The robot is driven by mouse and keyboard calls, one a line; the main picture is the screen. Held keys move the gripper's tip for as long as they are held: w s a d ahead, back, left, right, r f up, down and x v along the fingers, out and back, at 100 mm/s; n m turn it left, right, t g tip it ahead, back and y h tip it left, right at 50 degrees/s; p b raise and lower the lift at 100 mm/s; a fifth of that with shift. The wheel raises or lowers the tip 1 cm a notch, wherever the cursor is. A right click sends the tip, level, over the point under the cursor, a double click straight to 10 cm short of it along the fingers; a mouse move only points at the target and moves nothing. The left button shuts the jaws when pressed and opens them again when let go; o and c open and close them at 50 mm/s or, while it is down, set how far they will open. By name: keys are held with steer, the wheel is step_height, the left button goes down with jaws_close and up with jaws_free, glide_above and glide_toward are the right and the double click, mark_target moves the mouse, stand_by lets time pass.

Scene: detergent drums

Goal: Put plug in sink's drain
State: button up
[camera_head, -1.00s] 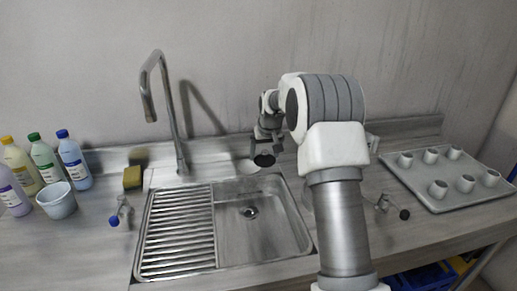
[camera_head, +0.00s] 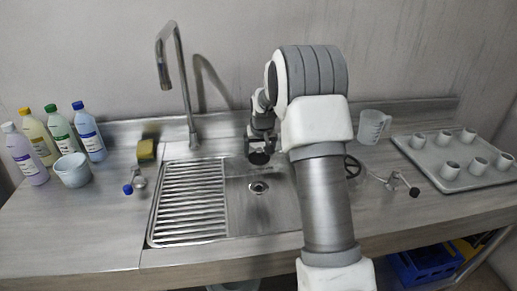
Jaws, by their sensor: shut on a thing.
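The black round plug (camera_head: 259,158) hangs in my gripper (camera_head: 260,146), which is shut on it. The plug is above the back part of the sink basin (camera_head: 280,212), behind the drain in the picture. The drain (camera_head: 258,187) is a round metal fitting with a dark centre in the basin floor, in plain view and uncovered. The plug and drain are apart. My fingertips are small and partly hidden behind the plug and wrist. My arm hides the basin's right side.
A tall tap (camera_head: 182,85) stands behind the ribbed drainboard (camera_head: 190,200). Bottles and a pale blue bucket (camera_head: 72,170) stand left, with a yellow sponge (camera_head: 146,150). A clear jug (camera_head: 373,127) and a tray of cups (camera_head: 440,183) are right. The front left counter is clear.

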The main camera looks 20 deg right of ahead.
steer(key=b, duration=0.6)
glide_above(258, 185)
steer(key=s, duration=0.1)
steer(key=shift+s+f, duration=0.2)
steer(key=shift+f, duration=5.55)
steer(key=shift+f+b, duration=0.9)
steer(key=shift+f, duration=0.15)
steer(key=o, duration=1.1)
steer(key=shift+r, duration=0.1)
steer(key=p+v, duration=0.3)
steer(key=v, duration=1.5)
steer(key=s+a+r+n+p, duration=0.1)
steer(key=s+a+r+p, duration=0.25)
steer(key=s+r, duration=0.4)
steer(key=s+a+r+p, duration=0.2)
steer(key=s+a+r, duration=0.2)
steer(key=s+r, duration=0.35)
steer(key=shift+n+t+y, duration=0.4)
steer(key=shift+n+t, duration=0.2)
steer(key=shift+n, duration=0.1)
steer(key=s+a+r+p, duration=0.1)
steer(key=s, duration=0.4)
steer(key=s+a+r+p, duration=0.2)
steer(key=s, duration=0.4)
steer(key=s+a+r+p, duration=0.1)
steer(key=s+r+p, duration=0.1)
steer(key=s, duration=0.4)
steer(key=shift+s+a+r, duration=0.15)
steer(key=shift+s+r, duration=0.05)
